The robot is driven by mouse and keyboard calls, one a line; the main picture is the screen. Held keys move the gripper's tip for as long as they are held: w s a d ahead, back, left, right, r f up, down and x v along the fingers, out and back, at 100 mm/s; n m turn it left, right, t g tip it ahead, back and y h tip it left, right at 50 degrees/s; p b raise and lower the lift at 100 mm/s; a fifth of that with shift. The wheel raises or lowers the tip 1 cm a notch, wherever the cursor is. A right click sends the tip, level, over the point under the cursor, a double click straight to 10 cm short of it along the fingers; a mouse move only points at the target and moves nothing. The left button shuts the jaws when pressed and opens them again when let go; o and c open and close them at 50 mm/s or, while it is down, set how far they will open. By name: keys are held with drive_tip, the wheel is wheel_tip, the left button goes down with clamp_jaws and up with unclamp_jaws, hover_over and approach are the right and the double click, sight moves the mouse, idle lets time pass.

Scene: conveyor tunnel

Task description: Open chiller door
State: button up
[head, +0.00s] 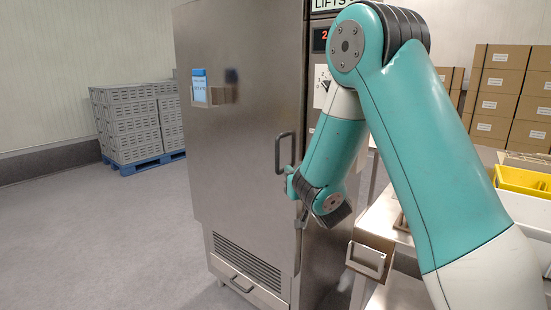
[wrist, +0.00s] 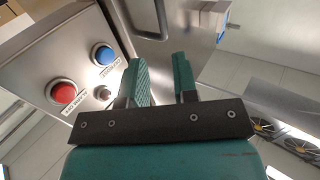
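The chiller is a tall steel cabinet in the head view, and its door (head: 235,150) looks shut. The door's dark loop handle (head: 278,155) is near its right edge. My gripper (head: 289,181) is just below the handle, partly hidden by my own wrist. In the wrist view, the two green fingers of my gripper (wrist: 164,78) are apart with nothing between them. The handle (wrist: 163,22) shows beyond the fingertips, with a gap between, against the steel door (wrist: 190,28).
A panel with a red button (wrist: 63,92) and a blue button (wrist: 103,54) is left of the fingers. Grey crates (head: 140,122) stand back left. Floor (head: 95,240) before the door is clear.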

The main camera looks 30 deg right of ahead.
sight(278, 155)
drive_tip(key=p+x, duration=0.3)
drive_tip(key=p, duration=0.1)
drive_tip(key=p+x, duration=0.4)
drive_tip(key=r+p+x, duration=0.1)
drive_tip(key=p+x, duration=0.2)
drive_tip(key=p, duration=0.2)
drive_tip(key=shift+w, duration=0.4)
drive_tip(key=x, duration=0.1)
drive_tip(key=p+x, duration=0.1)
drive_tip(key=x, duration=0.1)
drive_tip(key=p+x, duration=0.1)
drive_tip(key=x, duration=0.1)
drive_tip(key=shift+w+f, duration=0.1)
drive_tip(key=shift+f, duration=0.2)
drive_tip(key=shift+w+d+f, duration=0.1)
drive_tip(key=shift+w+d, duration=0.05)
drive_tip(key=shift+w, duration=0.45)
clamp_jaws()
